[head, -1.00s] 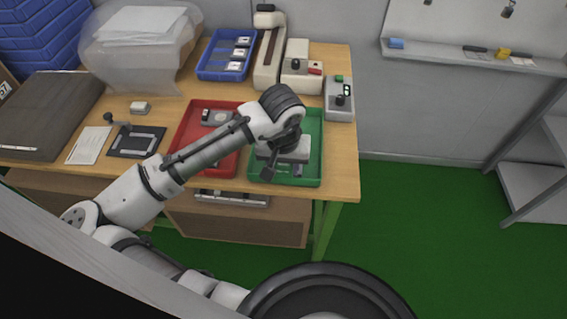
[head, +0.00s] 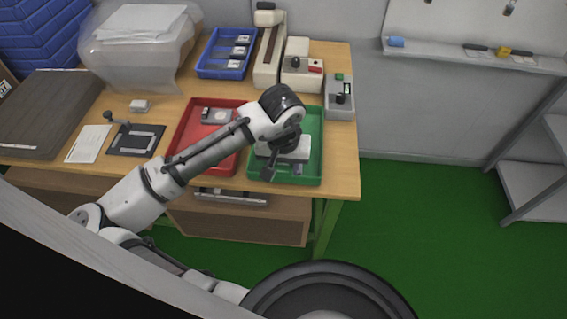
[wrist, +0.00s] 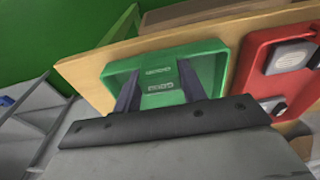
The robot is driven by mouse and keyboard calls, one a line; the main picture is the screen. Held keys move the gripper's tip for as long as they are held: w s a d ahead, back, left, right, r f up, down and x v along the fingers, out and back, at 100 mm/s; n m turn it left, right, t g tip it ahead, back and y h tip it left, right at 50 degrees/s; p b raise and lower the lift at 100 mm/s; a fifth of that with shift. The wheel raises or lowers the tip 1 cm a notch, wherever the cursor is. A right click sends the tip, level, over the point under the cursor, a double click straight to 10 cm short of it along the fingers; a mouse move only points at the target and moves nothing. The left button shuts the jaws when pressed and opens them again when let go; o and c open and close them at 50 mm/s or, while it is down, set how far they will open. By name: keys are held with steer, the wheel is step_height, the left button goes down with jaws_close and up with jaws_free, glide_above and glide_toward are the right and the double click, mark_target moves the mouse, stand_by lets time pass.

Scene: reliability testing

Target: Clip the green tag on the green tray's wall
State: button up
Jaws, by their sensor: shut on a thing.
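The green tray (head: 313,178) lies on the right part of the wooden table, and its walls show in the wrist view (wrist: 223,62). My gripper (head: 287,163) is over the tray; its body hides much of the tray floor in the head view. In the wrist view the two dark fingers of my gripper (wrist: 158,88) stand apart with a small green tag (wrist: 160,76) with pale markings between them. The tag appears held in front of the tray. Whether it touches a tray wall cannot be told. I cannot make the tag out in the head view.
A red tray (head: 181,155) with a grey device stands close on the left. A control box (head: 341,108) stands behind the green tray's right corner, and a blue bin (head: 204,66) further back. The table's right edge is close to the green tray.

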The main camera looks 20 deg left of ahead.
steer(key=shift+f+b, duration=0.4)
steer(key=shift+f, duration=0.2)
stand_by(3.3)
steer(key=shift+r+p, duration=0.6)
steer(key=shift+r, duration=0.05)
stand_by(0.4)
steer(key=shift+f+b, duration=0.5)
steer(key=shift+f, duration=0.15)
stand_by(0.9)
steer(key=o, duration=1)
steer(key=shift+o, duration=0.2)
steer(key=shift+r, duration=0.1)
steer(key=shift+r+p, duration=3)
steer(key=shift+r, duration=0.45)
